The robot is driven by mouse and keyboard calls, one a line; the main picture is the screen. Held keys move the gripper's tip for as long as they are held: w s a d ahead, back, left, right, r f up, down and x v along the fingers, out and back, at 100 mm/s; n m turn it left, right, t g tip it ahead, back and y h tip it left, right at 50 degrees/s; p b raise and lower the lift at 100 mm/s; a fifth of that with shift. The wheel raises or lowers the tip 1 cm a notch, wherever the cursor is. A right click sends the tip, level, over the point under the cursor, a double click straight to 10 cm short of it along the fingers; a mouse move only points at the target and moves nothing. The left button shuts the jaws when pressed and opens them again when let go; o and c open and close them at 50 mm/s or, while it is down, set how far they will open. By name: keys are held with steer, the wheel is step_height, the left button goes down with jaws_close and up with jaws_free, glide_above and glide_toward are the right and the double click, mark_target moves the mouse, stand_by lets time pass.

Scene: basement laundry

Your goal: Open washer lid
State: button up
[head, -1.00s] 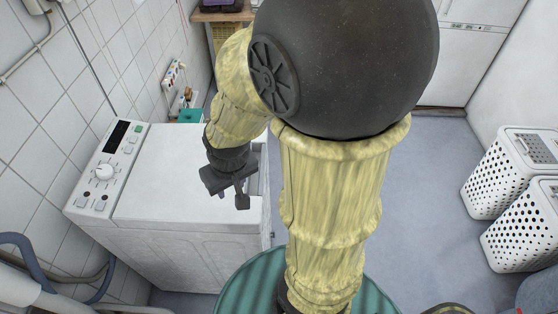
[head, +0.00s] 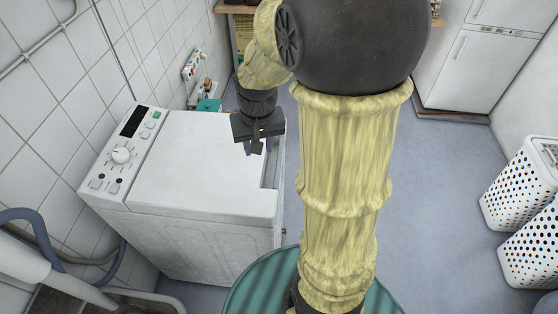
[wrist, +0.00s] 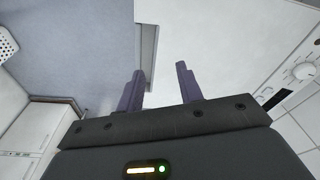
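The white top-loading washer (head: 160,235) stands against the tiled wall at the left in the head view. Its lid (head: 195,165) lies flat and closed, and also fills much of the wrist view (wrist: 240,45). A recessed grey strip (head: 272,172) runs along the lid's right edge; it shows in the wrist view (wrist: 147,55) too. My gripper (head: 258,150) is above the far right part of the washer top, near that strip. In the wrist view its two purple fingers (wrist: 160,88) stand apart with nothing between them. I cannot tell whether they touch the washer.
The control panel (head: 125,150) with a dial lies along the washer's left side. A green striped round object (head: 255,285) stands close in front. White perforated baskets (head: 520,190) are at the right, and a white fridge (head: 470,60) at the back. The floor between is clear.

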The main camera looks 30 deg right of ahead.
mark_target(279, 160)
steer(key=w+d+r+m+g+b, duration=0.1)
steer(key=w+d+m, duration=0.3)
steer(key=d, duration=0.5)
steer(key=shift+w+g+b, duration=0.3)
steer(key=shift+w+b, duration=0.55)
steer(key=shift+w, duration=0.2)
steer(key=shift+a, duration=0.1)
step_height(279, 160, down, 17)
steer(key=shift+f+b, duration=0.2)
steer(key=shift+b, duration=0.1)
jaws_close()
